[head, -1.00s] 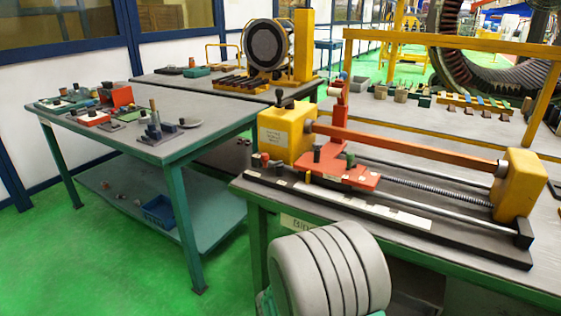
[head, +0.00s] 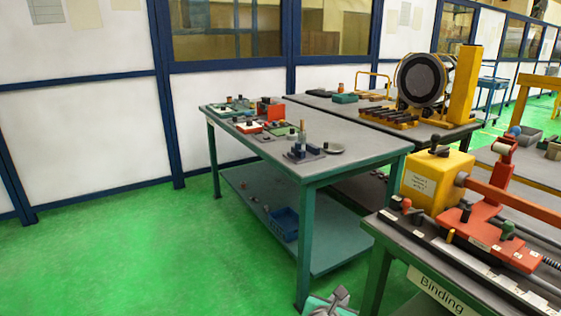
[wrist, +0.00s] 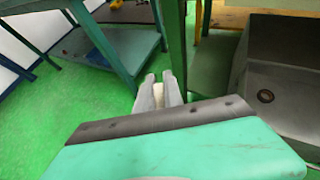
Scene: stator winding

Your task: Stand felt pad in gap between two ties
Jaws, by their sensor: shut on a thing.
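My gripper (wrist: 158,78) shows in the wrist view as two grey fingers over the green floor, beyond my green and dark-grey arm housing. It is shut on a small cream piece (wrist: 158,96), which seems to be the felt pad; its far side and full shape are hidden. Part of my gripper (head: 338,301) also shows at the bottom edge of the head view, in front of the green-legged table, and the pad cannot be made out there. The two ties and the gap between them cannot be made out in either view.
A green-legged table (head: 355,162) with small parts and a lower shelf (head: 285,225) stands ahead. The binding bench (head: 381,262) with its yellow-and-orange fixture (head: 428,183) is at right. A metal sink (wrist: 285,90) is right in the wrist view. Green floor lies free at left.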

